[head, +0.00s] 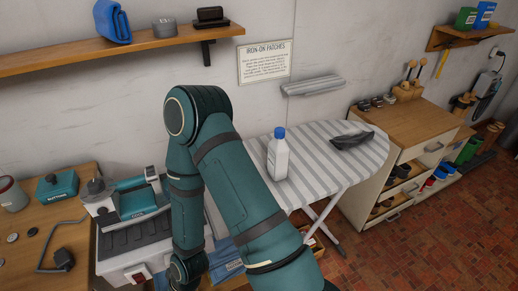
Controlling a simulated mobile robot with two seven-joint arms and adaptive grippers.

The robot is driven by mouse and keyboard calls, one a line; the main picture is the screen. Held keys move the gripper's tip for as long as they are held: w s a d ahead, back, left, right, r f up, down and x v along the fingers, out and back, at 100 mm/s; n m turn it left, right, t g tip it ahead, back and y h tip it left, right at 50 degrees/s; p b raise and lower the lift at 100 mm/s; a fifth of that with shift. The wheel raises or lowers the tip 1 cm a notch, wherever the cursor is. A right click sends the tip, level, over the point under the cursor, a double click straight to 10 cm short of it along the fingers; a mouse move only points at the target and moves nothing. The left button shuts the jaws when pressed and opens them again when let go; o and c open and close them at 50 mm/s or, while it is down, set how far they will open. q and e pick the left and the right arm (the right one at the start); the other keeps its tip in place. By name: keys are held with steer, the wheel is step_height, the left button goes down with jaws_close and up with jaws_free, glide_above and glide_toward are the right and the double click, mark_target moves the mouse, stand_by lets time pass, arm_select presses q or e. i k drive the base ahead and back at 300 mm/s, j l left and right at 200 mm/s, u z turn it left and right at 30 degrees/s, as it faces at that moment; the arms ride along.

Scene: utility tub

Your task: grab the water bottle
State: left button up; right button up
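The water bottle (278,158) is white with a blue cap. It stands upright on the striped ironing board (318,155), towards the board's left part. A teal arm of mine rises from the bottom of the head view, bends at the top, and comes down again just left of the bottle. In the picture the arm passes close to the bottle and covers the board's left end. The fingers of neither gripper show. No gripper is seen touching the bottle.
A dark folded cloth (352,140) lies on the board's right part. A wooden cabinet (420,125) stands to the right. A shelf (110,50) runs above. Brick floor is clear at lower right.

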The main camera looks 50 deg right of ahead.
mark_target(278, 154)
steer(key=z, duration=1.9)
steer(key=i+l, duration=0.1)
steer(key=l, duration=0.25)
steer(key=i+l, duration=0.1)
steer(key=l, duration=0.25)
steer(key=z, duration=0.05)
